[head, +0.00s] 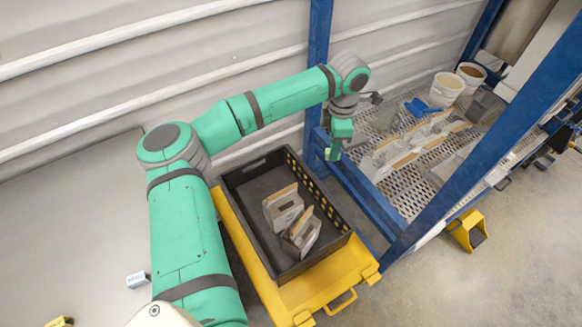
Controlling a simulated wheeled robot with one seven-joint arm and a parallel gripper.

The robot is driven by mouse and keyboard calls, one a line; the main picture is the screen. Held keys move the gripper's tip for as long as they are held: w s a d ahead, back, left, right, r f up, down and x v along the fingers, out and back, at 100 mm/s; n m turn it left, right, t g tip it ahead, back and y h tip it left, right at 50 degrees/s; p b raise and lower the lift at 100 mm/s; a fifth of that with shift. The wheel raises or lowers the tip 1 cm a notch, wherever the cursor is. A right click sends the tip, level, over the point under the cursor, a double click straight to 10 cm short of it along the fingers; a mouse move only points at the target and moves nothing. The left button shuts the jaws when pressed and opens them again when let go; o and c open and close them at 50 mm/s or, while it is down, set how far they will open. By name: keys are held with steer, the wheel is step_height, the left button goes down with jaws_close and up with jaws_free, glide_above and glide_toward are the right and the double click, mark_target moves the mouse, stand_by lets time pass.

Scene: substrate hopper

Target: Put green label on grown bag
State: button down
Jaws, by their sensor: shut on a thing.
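My gripper (335,148) hangs at the end of my green arm, above the blue beam between the black crate and the metal rack. It is shut on a small light-green piece (331,154), which looks like the green label. Two pale bags with brown edges lie in the crate, one bag (284,209) behind the other bag (302,236); the front one is tilted. More pale bags with brown edges (410,148) lie on the rack, right of my gripper and apart from it. I cannot tell which bag is the grown one.
The black crate (229,184) sits on a yellow cart (256,278). Blue posts (319,40) and beams frame the perforated rack (411,194). White buckets (446,89) and a blue item (418,107) stand on the rack. A yellow bin (467,230) is on the floor at right.

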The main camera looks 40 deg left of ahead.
steer(key=a+f+n, duration=0.3)
steer(key=a+f, duration=0.3)
steer(key=f, duration=0.1)
steer(key=n, duration=0.3)
glide_above(292, 186)
step_height(292, 186, down, 11)
steer(key=shift+w+a+f, duration=0.1)
steer(key=shift+w+f, duration=0.05)
steer(key=shift+f, duration=1.95)
steer(key=shift+w+a+f, duration=0.1)
steer(key=shift+f, duration=1.95)
steer(key=c, duration=1)
jaws_free()
steer(key=shift+r, duration=3.5)
